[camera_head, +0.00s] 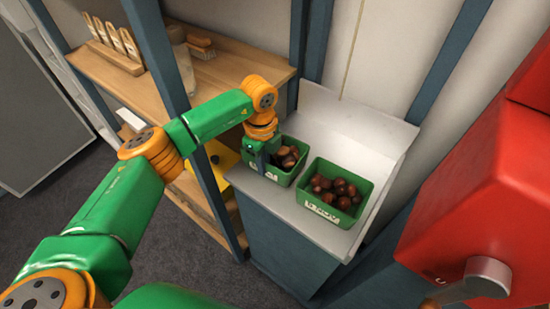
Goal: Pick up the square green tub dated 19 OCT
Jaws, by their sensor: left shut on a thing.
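Two square green tubs filled with brown chestnuts stand side by side on a pale counter. The left tub (275,175) is partly hidden by my left gripper (262,162). That gripper points down and is shut on the tub's near left rim. The right tub (328,212) is fully in view, with a white label on its front wall. The label is too small to read, and no label shows clearly on the left tub, so I cannot tell which is dated 19 OCT. The left tub appears to rest on the counter. My right gripper is out of view.
The counter (243,181) has a raised pale back. A blue post (190,130) stands close beside my left arm. A large red machine (490,190) with a crank fills the right side.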

